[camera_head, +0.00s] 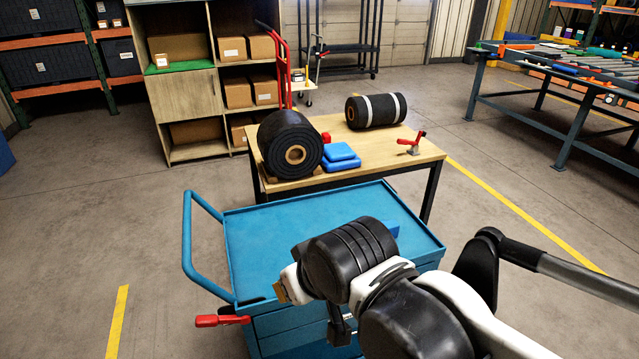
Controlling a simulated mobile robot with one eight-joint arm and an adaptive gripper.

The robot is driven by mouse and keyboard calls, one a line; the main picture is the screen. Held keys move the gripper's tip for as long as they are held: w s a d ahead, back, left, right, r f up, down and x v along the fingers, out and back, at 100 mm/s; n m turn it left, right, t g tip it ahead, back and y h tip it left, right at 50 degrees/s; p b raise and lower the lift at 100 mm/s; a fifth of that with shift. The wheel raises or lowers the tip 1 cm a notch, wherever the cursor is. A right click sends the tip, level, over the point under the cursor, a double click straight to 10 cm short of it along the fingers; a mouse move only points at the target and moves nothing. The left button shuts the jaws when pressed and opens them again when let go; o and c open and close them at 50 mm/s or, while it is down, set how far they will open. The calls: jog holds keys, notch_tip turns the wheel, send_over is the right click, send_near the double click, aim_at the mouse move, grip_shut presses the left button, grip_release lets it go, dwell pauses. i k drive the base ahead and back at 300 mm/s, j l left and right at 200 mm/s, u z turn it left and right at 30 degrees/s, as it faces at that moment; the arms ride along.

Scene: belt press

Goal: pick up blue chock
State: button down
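Two blue blocks (340,157), which look like chocks, lie close together on the wooden table (404,158), just right of a black belt roll (290,146). Another blue block (384,224) lies on the blue cart's top, partly hidden behind my arm. I cannot tell which one is the task's chock. The end of my arm hangs over the front of the cart, nearer to me than the table. A dark part of what seems to be my gripper (339,326) shows below the wrist. Its fingers are not clear, so its opening and contents cannot be told.
The blue cart (262,243) stands between me and the table, with a handle on its left and a red lever (222,320). A white-banded roll (376,110) and a red clamp (412,143) stand on the table. Open floor lies left and right.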

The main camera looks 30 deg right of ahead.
aim_at(393, 225)
jog(key=z, duration=1.3)
jog(key=i+l+z, duration=0.15)
jog(key=i, duration=0.35)
jog(key=i+z, duration=0.1)
jog(key=i, duration=0.4)
